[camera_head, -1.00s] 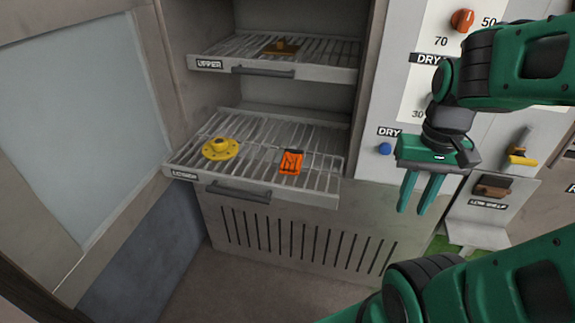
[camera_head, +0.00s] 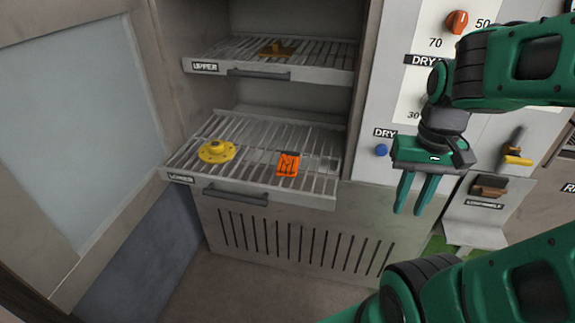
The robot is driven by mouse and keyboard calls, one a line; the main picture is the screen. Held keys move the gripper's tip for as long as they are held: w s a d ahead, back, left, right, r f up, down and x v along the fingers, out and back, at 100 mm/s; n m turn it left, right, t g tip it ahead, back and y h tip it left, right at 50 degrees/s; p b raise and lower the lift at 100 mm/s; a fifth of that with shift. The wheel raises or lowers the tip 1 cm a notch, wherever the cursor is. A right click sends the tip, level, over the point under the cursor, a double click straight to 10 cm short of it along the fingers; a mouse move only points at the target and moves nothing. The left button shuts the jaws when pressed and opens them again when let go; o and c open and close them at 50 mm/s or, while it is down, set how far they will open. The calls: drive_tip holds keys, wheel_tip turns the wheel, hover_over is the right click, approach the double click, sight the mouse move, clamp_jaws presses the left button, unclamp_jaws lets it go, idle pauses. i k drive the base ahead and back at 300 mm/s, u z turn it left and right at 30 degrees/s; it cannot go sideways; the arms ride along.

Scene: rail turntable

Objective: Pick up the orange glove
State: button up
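The orange glove (camera_head: 288,165) lies on the lower wire rack (camera_head: 255,186), right of its middle. The rack is pulled out of the cabinet. The glove is small in the view, with dark marks on it. My gripper (camera_head: 412,212) hangs to the right of the rack, in front of the white control panel, with its fingers pointing down. Its two green fingers are apart with nothing between them. It is clear of the glove.
A yellow flanged part (camera_head: 217,151) sits left of the glove on the same rack. The upper rack (camera_head: 300,73) above holds a brown-yellow item (camera_head: 279,47). The open cabinet door (camera_head: 75,120) stands at left. The panel has an orange knob (camera_head: 457,22) and a blue button (camera_head: 381,150).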

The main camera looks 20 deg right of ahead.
sight(288, 167)
drive_tip(key=u, duration=2.2)
drive_tip(key=k, duration=0.8)
drive_tip(key=z, duration=1.15)
drive_tip(key=i, duration=1)
